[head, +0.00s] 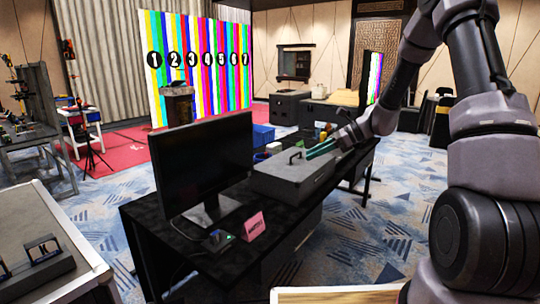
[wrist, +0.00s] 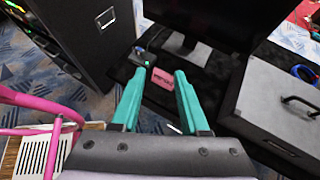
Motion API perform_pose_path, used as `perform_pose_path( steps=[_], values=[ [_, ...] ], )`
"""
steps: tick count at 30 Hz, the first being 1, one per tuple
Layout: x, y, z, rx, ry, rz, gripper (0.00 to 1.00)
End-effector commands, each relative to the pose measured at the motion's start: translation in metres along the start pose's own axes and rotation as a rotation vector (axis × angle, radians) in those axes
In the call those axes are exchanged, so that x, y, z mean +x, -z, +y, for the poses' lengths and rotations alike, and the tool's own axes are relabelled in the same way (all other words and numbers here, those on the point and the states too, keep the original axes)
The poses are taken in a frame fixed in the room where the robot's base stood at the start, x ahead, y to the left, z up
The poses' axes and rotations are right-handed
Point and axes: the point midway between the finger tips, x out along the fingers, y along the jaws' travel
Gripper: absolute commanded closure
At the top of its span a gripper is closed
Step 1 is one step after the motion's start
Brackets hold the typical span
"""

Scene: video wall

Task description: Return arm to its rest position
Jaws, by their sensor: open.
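My arm (head: 410,70) reaches in from the right of the head view, bent down over the black desk. My gripper (head: 322,148) has teal fingers and appears above or beside the grey case on the desk; the exact gap is unclear. In the wrist view my gripper (wrist: 160,72) has its two teal fingers spread apart, with nothing held between them. The desk edge and a pink sign (wrist: 168,78) show beyond the fingers.
The black desk (head: 150,225) carries a monitor (head: 203,163), a pink sign (head: 253,226) and a grey case (head: 292,178). A dark cabinet (wrist: 90,45) and pink tubing (wrist: 40,100) show in the wrist view. Patterned carpet (head: 385,240) lies open right of the desk.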

Motion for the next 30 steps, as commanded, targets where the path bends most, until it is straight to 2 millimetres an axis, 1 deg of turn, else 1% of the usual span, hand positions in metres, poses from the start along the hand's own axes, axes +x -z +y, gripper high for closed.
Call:
perform_pose_path(
  steps=[1,3,6,8,12,18,21,27,30],
  values=[
    [-0.012,-0.017,0.013,-0.086,-0.006,0.043,0.55],
    [-0.027,-0.032,0.030,-0.200,-0.018,0.108,0.55],
    [-0.049,-0.052,0.056,-0.363,-0.034,0.198,0.55],
    [-0.063,-0.062,0.072,-0.459,-0.042,0.254,0.55],
    [-0.094,-0.082,0.109,-0.678,-0.056,0.382,0.55],
    [-0.140,-0.101,0.162,-0.977,-0.067,0.567,0.55],
    [-0.162,-0.106,0.187,-1.120,-0.070,0.662,0.55],
    [-0.203,-0.109,0.232,-1.377,-0.067,0.847,0.55],
    [-0.217,-0.108,0.248,-1.468,-0.064,0.918,0.55]
  ],
)
